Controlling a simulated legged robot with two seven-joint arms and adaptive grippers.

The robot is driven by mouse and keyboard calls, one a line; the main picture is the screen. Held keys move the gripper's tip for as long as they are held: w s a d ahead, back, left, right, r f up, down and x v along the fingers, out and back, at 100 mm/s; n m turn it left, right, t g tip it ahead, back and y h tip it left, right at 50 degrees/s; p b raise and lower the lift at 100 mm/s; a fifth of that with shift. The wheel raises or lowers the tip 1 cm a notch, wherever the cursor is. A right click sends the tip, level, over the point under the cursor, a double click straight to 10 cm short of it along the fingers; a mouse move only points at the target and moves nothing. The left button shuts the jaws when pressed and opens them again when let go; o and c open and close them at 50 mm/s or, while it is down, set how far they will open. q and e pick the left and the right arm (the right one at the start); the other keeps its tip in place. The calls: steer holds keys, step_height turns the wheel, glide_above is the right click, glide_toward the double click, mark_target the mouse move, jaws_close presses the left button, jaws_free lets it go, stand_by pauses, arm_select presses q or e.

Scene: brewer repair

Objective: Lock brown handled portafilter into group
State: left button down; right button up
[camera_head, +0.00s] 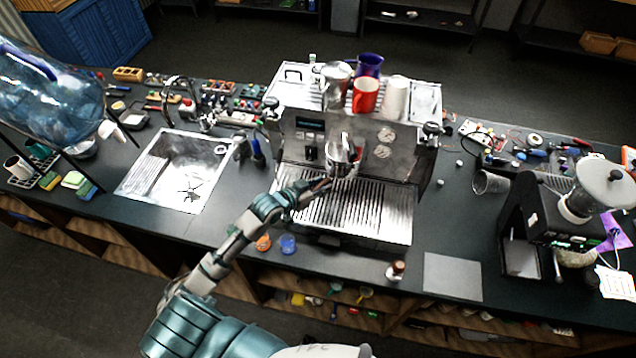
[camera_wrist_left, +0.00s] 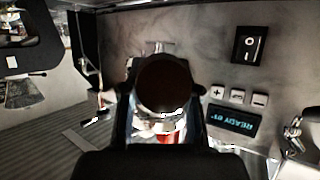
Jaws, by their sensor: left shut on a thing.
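The espresso machine (camera_head: 345,170) stands in the middle of the counter, with its group (camera_head: 343,150) at the front centre. My left gripper (camera_head: 326,184) is just in front of and below the group. It is shut on the portafilter's handle. In the left wrist view the round brown end of the portafilter handle (camera_wrist_left: 165,86) sits between the two dark fingers, pointing at the camera. The handle hides the portafilter's head and most of the group, so I cannot tell how they meet. My right gripper is not in view.
The slatted drip tray (camera_head: 375,217) lies below my gripper. Cups and a metal pitcher (camera_head: 335,82) stand on top of the machine. A tamper (camera_head: 396,270) and a grey mat (camera_head: 452,277) are at the front right. A grinder (camera_head: 565,205) stands right, a sink (camera_head: 178,170) left.

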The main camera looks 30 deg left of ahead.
arm_select(q)
steer(key=shift+s+d+r+n+y, duration=0.1)
steer(key=shift+d+n+y, duration=1.5)
steer(key=shift+y, duration=0.35)
steer(key=shift+d+n+y, duration=1.35)
steer(key=shift+n+y, duration=0.45)
steer(key=shift+y, duration=0.15)
steer(key=c, duration=0.7)
jaws_free()
steer(key=shift+c, duration=0.2)
steer(key=shift+s, duration=0.15)
